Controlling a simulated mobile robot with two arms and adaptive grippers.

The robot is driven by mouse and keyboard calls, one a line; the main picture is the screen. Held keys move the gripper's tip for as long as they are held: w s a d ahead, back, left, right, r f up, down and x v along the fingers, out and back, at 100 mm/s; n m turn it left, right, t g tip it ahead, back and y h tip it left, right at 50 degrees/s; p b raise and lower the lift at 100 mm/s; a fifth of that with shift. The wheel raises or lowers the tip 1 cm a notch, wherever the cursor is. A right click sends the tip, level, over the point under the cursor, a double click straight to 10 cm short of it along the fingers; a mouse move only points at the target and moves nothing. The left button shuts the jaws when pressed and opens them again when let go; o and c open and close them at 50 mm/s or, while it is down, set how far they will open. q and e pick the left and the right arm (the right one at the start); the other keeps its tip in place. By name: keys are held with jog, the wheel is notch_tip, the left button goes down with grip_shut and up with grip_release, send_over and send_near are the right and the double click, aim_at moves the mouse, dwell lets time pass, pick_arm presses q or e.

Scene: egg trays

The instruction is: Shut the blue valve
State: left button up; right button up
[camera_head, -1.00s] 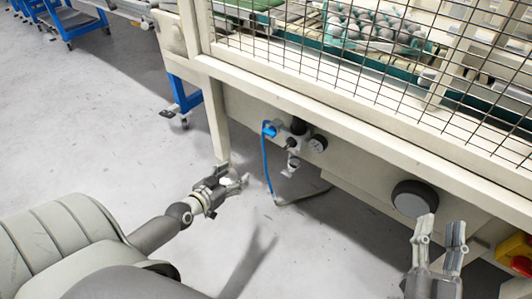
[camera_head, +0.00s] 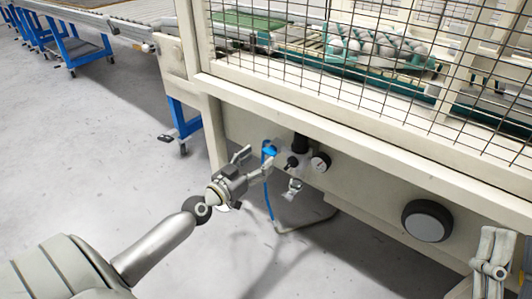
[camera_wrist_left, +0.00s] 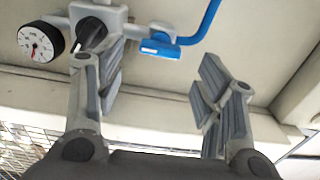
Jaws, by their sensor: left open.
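The blue valve (camera_head: 269,149) is a small blue handle on the machine's pneumatic unit, with a blue hose running from it. It also shows in the left wrist view (camera_wrist_left: 157,45), ahead of the gap between my left fingers. My left gripper (camera_head: 254,163) is open and empty, just to the left of the valve in the head view; it also shows in the left wrist view (camera_wrist_left: 162,85). I see no clear contact with the handle. My right gripper (camera_head: 490,262) is at the lower right edge, partly cut off, and its opening is unclear.
A black knob (camera_wrist_left: 90,33) and a pressure gauge (camera_head: 320,162) sit beside the valve. A round black part (camera_head: 426,220) is on the cream machine panel. Wire mesh (camera_head: 380,75) rises above the beam.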

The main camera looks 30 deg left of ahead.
aim_at(267, 153)
pick_arm(q)
jog(key=shift+w+d, duration=0.2)
jog(key=shift+w, duration=2.05)
jog(key=c, duration=1)
